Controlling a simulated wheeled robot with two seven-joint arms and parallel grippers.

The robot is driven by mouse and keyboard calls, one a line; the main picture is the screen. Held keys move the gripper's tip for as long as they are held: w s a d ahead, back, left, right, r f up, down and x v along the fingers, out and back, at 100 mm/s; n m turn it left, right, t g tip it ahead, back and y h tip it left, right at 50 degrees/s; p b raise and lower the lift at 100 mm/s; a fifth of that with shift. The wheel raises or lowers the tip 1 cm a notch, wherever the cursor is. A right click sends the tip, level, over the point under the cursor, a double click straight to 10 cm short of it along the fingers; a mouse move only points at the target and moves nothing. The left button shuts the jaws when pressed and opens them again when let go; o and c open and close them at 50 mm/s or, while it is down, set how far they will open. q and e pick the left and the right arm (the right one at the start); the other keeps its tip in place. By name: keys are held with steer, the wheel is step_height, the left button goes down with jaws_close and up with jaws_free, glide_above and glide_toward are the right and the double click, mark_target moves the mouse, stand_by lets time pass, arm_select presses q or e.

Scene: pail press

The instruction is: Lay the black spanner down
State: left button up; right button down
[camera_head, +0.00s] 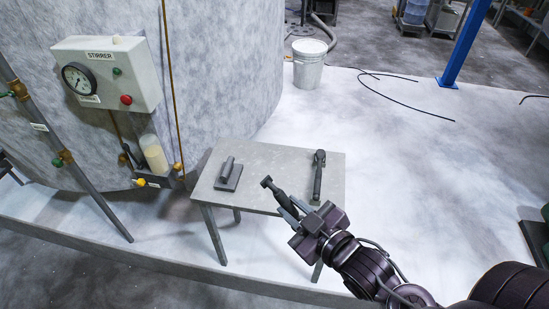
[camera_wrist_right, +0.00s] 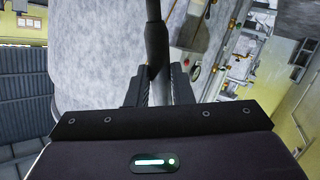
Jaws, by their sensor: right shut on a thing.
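The black spanner (camera_head: 275,190) is held in my right gripper (camera_head: 296,210), its head pointing up and left over the front part of the small grey table (camera_head: 270,160). In the head view I cannot tell how far it is above the tabletop. In the right wrist view, the dark shaft of the spanner (camera_wrist_right: 156,40) stands between the two fingers of my right gripper (camera_wrist_right: 158,84), which are shut on it. My left gripper is in neither view.
A dark long-handled tool (camera_head: 318,178) lies at the table's right side. A grey block with a cylindrical handle (camera_head: 229,174) sits at its left. The middle and back of the tabletop are clear. A stirrer box (camera_head: 107,75) hangs on the large tank; a white pail (camera_head: 308,70) stands behind.

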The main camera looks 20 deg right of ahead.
steer(key=shift+s+a+f+n+g+y, duration=0.15)
steer(key=shift+a+f+n+g+y, duration=0.15)
steer(key=shift+n+g+y, duration=0.85)
steer(key=shift+s+a+f+n+g+y, duration=0.15)
steer(key=shift+a+n+g+y, duration=0.35)
steer(key=shift+n+g, duration=1)
steer(key=shift+s+a+f+n+g+y, duration=0.1)
steer(key=shift+a+f+n+g+y, duration=0.15)
steer(key=shift+n+g+y, duration=0.95)
steer(key=shift+f+g+h, duration=0.1)
steer(key=shift+g+h, duration=0.15)
steer(key=shift+g, duration=0.1)
steer(key=shift+s+d+f+n, duration=0.1)
steer(key=shift+d+f+n, duration=0.05)
steer(key=shift+d+n, duration=0.2)
